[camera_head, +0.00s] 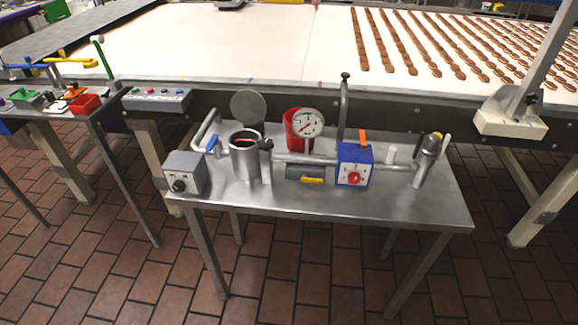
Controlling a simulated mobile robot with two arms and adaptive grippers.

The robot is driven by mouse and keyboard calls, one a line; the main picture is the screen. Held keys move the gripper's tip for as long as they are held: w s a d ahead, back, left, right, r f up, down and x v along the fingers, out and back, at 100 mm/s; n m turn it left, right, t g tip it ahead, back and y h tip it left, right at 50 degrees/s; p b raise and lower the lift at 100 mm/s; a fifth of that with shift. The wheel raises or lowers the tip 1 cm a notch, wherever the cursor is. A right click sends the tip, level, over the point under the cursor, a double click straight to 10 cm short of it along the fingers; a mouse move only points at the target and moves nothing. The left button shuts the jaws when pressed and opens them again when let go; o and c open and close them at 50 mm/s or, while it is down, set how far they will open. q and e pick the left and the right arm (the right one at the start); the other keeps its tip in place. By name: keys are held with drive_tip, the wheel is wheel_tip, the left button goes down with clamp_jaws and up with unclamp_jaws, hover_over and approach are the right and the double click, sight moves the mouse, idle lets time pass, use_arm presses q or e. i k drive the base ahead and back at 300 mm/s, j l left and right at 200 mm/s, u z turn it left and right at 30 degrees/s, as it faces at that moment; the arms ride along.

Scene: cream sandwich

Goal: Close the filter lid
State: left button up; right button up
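The filter (246,160) is an upright metal cylinder standing on the left half of the steel table. Its round grey lid (248,107) stands raised at the back of the cylinder, so the filter's top is open. Something red shows inside the opening. A dark-topped clamp or latch (266,145) stands at the filter's right side. Neither of my grippers is in view.
The steel table (330,204) also bears a grey box with a black knob (186,174), a red container (296,130), a pressure gauge (312,123), a blue control box (354,165) and piping. The table's front strip is clear. A conveyor (230,50) with cookie rows runs behind.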

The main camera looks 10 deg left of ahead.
sight(248, 107)
drive_tip(key=i+j+z, duration=0.2)
drive_tip(key=j, duration=0.2)
drive_tip(key=i+j+z, duration=0.15)
drive_tip(key=j, duration=0.25)
drive_tip(key=j+z, duration=0.2)
drive_tip(key=j, duration=0.25)
